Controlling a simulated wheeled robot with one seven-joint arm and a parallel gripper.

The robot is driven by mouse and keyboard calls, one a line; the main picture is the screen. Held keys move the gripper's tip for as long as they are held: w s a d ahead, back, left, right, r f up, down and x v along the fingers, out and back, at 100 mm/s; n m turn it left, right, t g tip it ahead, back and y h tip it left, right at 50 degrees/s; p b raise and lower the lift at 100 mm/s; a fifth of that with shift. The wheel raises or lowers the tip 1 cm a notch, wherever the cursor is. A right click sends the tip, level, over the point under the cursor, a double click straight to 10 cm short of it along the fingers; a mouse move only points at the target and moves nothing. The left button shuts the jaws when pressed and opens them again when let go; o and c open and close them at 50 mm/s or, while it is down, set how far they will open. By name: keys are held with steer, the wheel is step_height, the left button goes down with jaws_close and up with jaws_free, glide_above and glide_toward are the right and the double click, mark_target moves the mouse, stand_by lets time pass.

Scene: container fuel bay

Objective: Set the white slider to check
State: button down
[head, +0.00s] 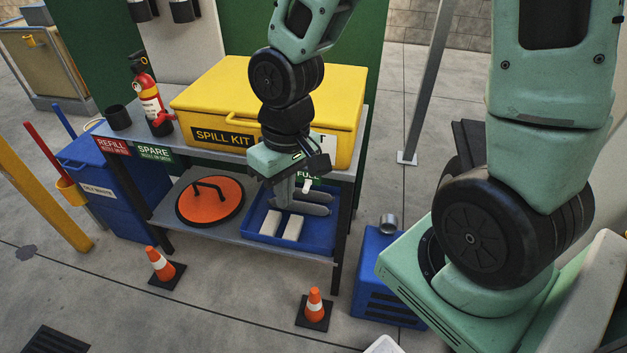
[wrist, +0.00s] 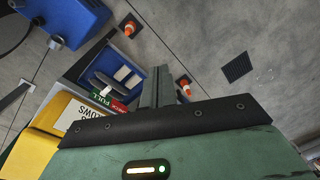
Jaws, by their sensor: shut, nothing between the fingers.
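The white slider (head: 307,186) sits at the green FULL label (head: 308,175) on the shelf's front edge, just right of my fingers in the head view. The slider also shows in the wrist view (wrist: 106,91), by the green label, with a red label part (wrist: 119,106) beside it. My gripper (head: 284,202) points down in front of the shelf edge, shut and empty, and hides the red part in the head view. Its closed fingers also show in the wrist view (wrist: 160,85), apart from the slider. I cannot read the red label.
A yellow spill kit box (head: 215,100) stands on the upper shelf beside a red extinguisher (head: 150,98). Below are a blue tray (head: 262,239) with white blocks and an orange lid (head: 220,205). Cones (head: 161,265) (head: 315,305) stand on the floor in front.

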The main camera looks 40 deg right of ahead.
mark_target(308, 188)
steer(key=w+d+f+m+t+y, duration=0.1)
steer(key=w+d+f+m, duration=0.1)
steer(key=d+m, duration=0.2)
steer(key=w+d+f+m+t+y+p, duration=0.1)
steer(key=w+d+f+m+t, duration=0.1)
steer(key=d, duration=0.9)
steer(key=w+d+f+m+t+y, duration=0.1)
steer(key=w+d+f+m+t, duration=0.1)
steer(key=d+m, duration=0.4)
steer(key=shift+w+d+f+p, duration=0.4)
steer(key=shift+w+d+f, duration=0.35)
steer(key=shift+w+f, duration=0.25)
steer(key=x, duration=1.4)
steer(key=shift+w+r, duration=0.15)
steer(key=shift+w, duration=0.05)
steer(key=w+a, duration=0.5)
steer(key=w, duration=0.1)
steer(key=shift+w+b, duration=0.3)
steer(key=shift+b, duration=0.1)
steer(key=shift+r, duration=0.2)
